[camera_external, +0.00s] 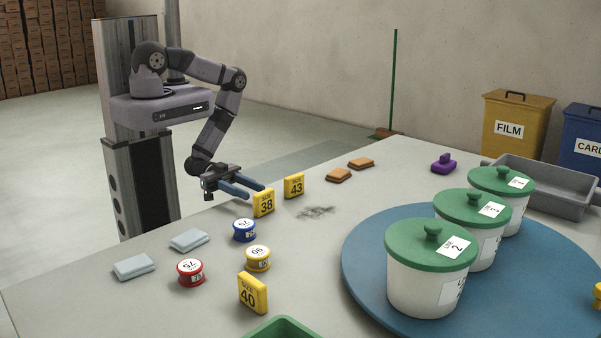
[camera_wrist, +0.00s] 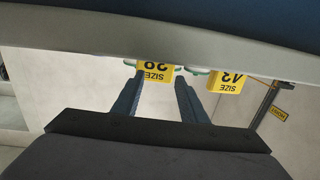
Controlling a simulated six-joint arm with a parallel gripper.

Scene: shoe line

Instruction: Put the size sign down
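Three yellow size signs stand upright on the table: size 38 (camera_external: 264,204), size 43 (camera_external: 294,186) and size 40 (camera_external: 253,294). My gripper (camera_external: 257,192) is just beside and above the size 38 sign, near the table's far left edge. Its two blue-grey fingers are apart. In the wrist view, the gripper (camera_wrist: 159,82) shows a clear gap, with the size 38 sign (camera_wrist: 155,72) upside down at the fingertips. I see no firm contact with it. The size 43 sign (camera_wrist: 227,82) is to the right there.
Round tins, blue (camera_external: 244,230), yellow (camera_external: 258,258) and red (camera_external: 190,272), stand near pale cloths (camera_external: 134,266). A dark smudge (camera_external: 316,212) marks the table. White tubs with green lids (camera_external: 431,250) stand on a blue round board (camera_external: 365,255). A grey tray (camera_external: 545,190) is behind.

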